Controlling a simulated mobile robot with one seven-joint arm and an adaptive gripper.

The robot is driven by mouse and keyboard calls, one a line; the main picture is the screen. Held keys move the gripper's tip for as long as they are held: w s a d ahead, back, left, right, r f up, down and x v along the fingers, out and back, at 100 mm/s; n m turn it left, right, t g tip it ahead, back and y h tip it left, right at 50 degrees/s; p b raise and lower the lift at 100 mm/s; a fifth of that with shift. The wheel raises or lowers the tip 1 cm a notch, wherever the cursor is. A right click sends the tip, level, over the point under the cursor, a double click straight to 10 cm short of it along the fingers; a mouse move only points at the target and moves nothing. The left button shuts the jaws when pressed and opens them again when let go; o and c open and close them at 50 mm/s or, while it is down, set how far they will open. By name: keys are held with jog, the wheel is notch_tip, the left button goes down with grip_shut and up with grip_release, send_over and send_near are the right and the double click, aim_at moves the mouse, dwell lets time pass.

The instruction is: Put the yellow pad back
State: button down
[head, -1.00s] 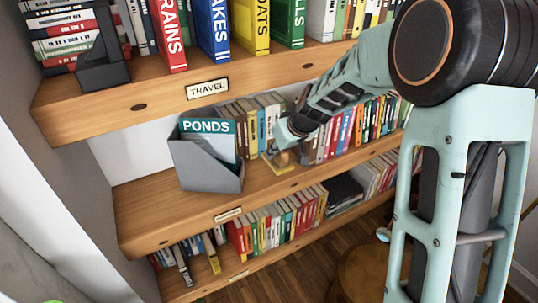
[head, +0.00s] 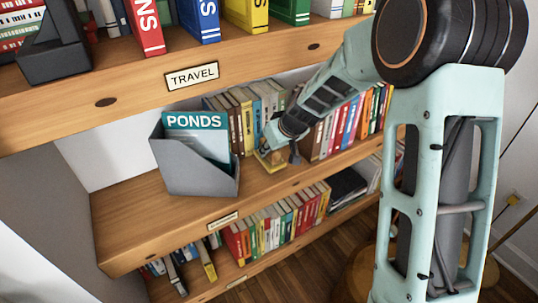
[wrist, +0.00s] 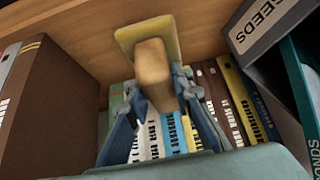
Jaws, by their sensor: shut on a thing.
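The yellow pad (head: 277,167) is a flat square with a tan block standing on it like a handle. In the head view it is low over the middle shelf, in front of the upright books. The wrist view shows the yellow square (wrist: 152,35) beyond the tan block (wrist: 153,75). My gripper (head: 277,150) is shut on the block; in the wrist view its fingers (wrist: 155,88) lie on both sides of it. I cannot tell whether the pad touches the shelf.
A grey holder (head: 195,175) with a teal PONDS book (head: 200,140) stands left of the pad. Upright books (head: 240,110) stand behind it and more (head: 340,130) to the right. The shelf above carries the TRAVEL label (head: 191,76). Bare shelf (head: 125,215) lies left of the holder.

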jog(key=shift+f+b, duration=0.4)
jog(key=shift+f, duration=0.7)
jog(key=shift+f+b, duration=0.25)
jog(key=shift+b, duration=0.05)
jog(key=c, duration=1.7)
grip_release()
jog(key=shift+r, duration=0.1)
jog(key=shift+r, duration=0.1)
jog(key=shift+s+r+p, duration=0.1)
jog(key=shift+r+p, duration=0.15)
jog(key=shift+p, duration=0.2)
jog(key=p+v, duration=0.1)
jog(key=v, duration=1)
jog(key=shift+s+d+r+p, duration=0.2)
jog(key=shift+s+p, duration=0.05)
jog(key=shift+p, duration=0.05)
